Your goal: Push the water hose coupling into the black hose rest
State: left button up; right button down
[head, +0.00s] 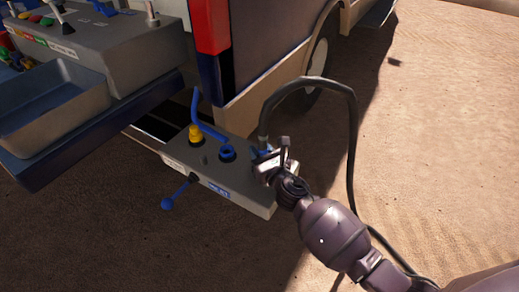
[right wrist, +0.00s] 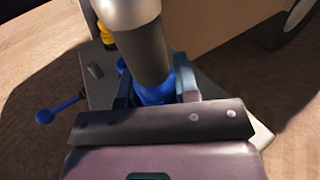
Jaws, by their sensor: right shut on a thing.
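My right gripper (head: 268,160) is shut on the blue water hose coupling (right wrist: 155,94) at the end of a dark grey hose (head: 354,130). It is over the right end of the grey connection box (head: 245,203). In the right wrist view the gripper's fingers (right wrist: 157,90) stand on both sides of the coupling, and the thick hose end rises from it. The black hose rest cannot be made out; the gripper and coupling cover that end of the box. I cannot tell whether the coupling touches the box. My left gripper is not in view.
On the box are a blue-ringed socket (head: 227,153), a yellow fitting (head: 195,133) with a blue bent pipe (head: 207,125), and a blue-knobbed lever (head: 168,203) at the front. A metal tray (head: 50,104) is at left. A wheel (head: 318,65) stands behind; sandy ground is open at right.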

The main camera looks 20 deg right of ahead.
jog(key=shift+f+b, duration=0.3)
jog(key=shift+f, duration=0.25)
dwell(0.4)
jog(key=c, duration=0.8)
grip_release()
